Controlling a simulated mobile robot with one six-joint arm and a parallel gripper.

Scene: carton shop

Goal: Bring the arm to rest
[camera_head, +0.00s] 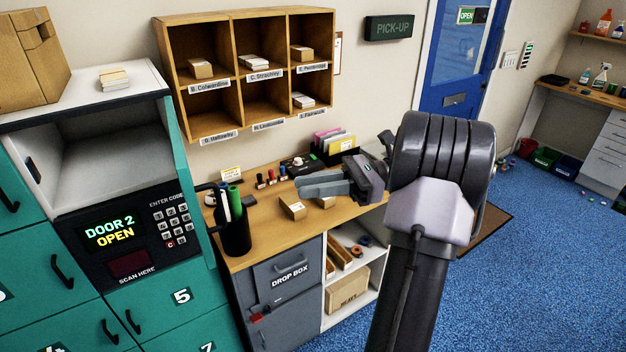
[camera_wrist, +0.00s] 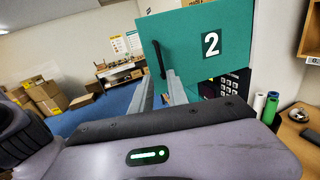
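My gripper (camera_head: 310,184) is at the end of my arm, which reaches up from the lower right and bends left over the wooden counter (camera_head: 262,240). Its two grey fingers are apart with nothing between them; the gap also shows in the wrist view (camera_wrist: 160,90). The fingers point left toward the lockers. The teal door 2 (camera_wrist: 190,40) stands open beyond the fingers in the wrist view, its black handle (camera_wrist: 158,60) lined up behind the fingertips. I cannot tell the exact distance, but in the head view the gripper looks clear of the door.
The locker keypad panel (camera_head: 128,236) reads "DOOR 2 OPEN", and the compartment above it (camera_head: 100,150) looks empty. A black pen cup (camera_head: 234,236), small box (camera_head: 292,207) and stamps (camera_head: 270,178) stand on the counter. Pigeonholes (camera_head: 240,72) hang above. Blue floor (camera_head: 530,270) is open at right.

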